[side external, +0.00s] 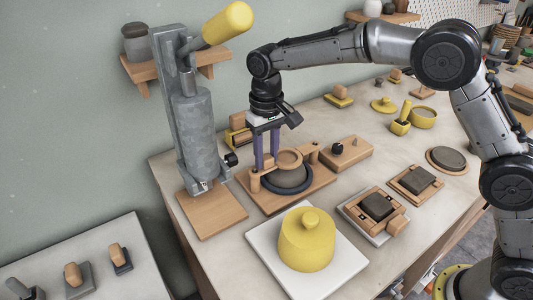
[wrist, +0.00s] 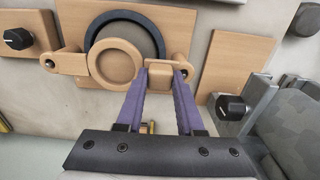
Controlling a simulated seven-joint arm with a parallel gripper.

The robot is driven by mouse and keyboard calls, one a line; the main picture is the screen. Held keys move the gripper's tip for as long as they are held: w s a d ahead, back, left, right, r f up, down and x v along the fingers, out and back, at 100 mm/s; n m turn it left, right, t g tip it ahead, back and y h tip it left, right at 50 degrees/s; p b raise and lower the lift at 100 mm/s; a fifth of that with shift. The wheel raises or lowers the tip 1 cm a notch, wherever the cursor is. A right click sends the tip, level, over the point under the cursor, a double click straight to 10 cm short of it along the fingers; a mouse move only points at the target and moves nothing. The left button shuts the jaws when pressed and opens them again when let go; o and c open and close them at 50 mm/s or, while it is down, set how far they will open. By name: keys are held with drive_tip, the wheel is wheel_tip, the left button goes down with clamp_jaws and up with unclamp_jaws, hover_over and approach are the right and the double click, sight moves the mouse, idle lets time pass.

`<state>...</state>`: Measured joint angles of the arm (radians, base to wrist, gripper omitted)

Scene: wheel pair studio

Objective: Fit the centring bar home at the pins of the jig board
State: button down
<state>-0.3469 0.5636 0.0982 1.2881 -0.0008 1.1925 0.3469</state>
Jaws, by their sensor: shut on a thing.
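The centring bar (side external: 289,152) is a light wooden bar with a round ring in its middle and an arm on each side. It also shows in the wrist view (wrist: 72,62). My gripper (side external: 266,166) has its purple fingers closed on the wooden block of the bar, between the ring and one end; the fingertips also show in the wrist view (wrist: 163,72). The bar is over the wooden jig board (side external: 322,181), across a dark ring (wrist: 152,30). A short wooden pin (side external: 254,182) stands beside the fingers. I cannot tell whether the bar's ends are seated on the pins.
A grey lever press (side external: 194,130) with a yellow handle stands close on the left. A wooden block with a black knob (side external: 345,153) is at the right. A yellow lidded pot (side external: 306,242) on a white slab stands in front. Little room is free around the board.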

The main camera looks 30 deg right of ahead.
drive_tip(key=shift+f, duration=0.15)
idle(0.5)
drive_tip(key=shift+c, duration=2.3)
unclamp_jaws()
wheel_tip(320, 180, up, 14)
drive_tip(key=shift+f, duration=0.1)
